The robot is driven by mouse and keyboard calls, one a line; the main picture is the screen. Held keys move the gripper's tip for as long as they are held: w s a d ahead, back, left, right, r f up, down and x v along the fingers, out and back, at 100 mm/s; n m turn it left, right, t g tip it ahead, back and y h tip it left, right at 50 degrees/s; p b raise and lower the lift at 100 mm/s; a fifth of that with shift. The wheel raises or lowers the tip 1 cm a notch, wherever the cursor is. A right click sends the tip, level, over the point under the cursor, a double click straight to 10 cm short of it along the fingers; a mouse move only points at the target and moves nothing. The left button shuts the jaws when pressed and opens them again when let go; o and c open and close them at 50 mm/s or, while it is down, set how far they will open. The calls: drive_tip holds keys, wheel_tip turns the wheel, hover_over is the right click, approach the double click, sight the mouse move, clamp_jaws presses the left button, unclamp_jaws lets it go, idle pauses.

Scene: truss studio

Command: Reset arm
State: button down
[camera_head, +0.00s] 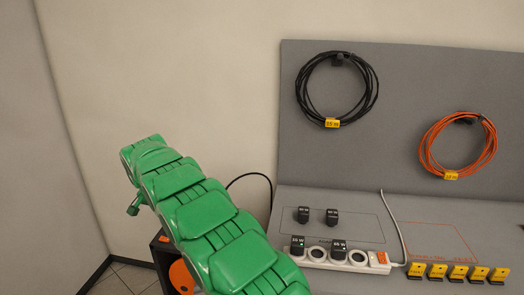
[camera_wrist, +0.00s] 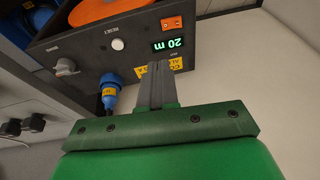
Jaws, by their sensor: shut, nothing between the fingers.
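My gripper (camera_wrist: 159,68) shows in the wrist view with its grey fingers together and nothing between them. Whether the fingertips touch the panel cannot be told. A yellow label on the panel is partly hidden behind the fingers. In the head view my green arm reaches from the bottom middle up to the left, and the fingers are not visible there.
In the wrist view a blue plug (camera_wrist: 110,91) sits left of the fingers, near a knob (camera_wrist: 65,66). The head view shows a dark box (camera_head: 165,250) behind my arm. A power strip (camera_head: 333,260) and yellow tags (camera_head: 458,273) lie on the grey bench, below hung cable coils (camera_head: 305,95).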

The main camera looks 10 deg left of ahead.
drive_tip(key=d+r+h, duration=0.1)
drive_tip(key=d+r, duration=0.2)
drive_tip(key=d, duration=0.7)
drive_tip(key=d+r+g, duration=0.1)
drive_tip(key=d+r, duration=0.3)
drive_tip(key=d, duration=0.6)
drive_tip(key=d+r+h, duration=0.1)
drive_tip(key=d+r, duration=0.2)
drive_tip(key=d, duration=0.7)
drive_tip(key=s+d+r+g, duration=0.1)
drive_tip(key=s+d, duration=0.2)
drive_tip(key=d, duration=0.2)
drive_tip(key=s+d+r, duration=0.2)
drive_tip(key=s+d, duration=0.2)
drive_tip(key=d, duration=0.2)
drive_tip(key=s+d+g, duration=0.1)
drive_tip(key=s+d, duration=1.2)
drive_tip(key=s, duration=0.1)
drive_tip(key=s+d+f+g, duration=0.1)
drive_tip(key=s+d+f, duration=0.1)
drive_tip(key=s, duration=0.9)
drive_tip(key=s+d+f+g+y, duration=0.1)
drive_tip(key=s+d, duration=0.3)
drive_tip(key=s, duration=0.6)
drive_tip(key=shift+s+d+f, duration=0.3)
drive_tip(key=shift+s+f, duration=0.1)
drive_tip(key=shift+f, duration=0.25)
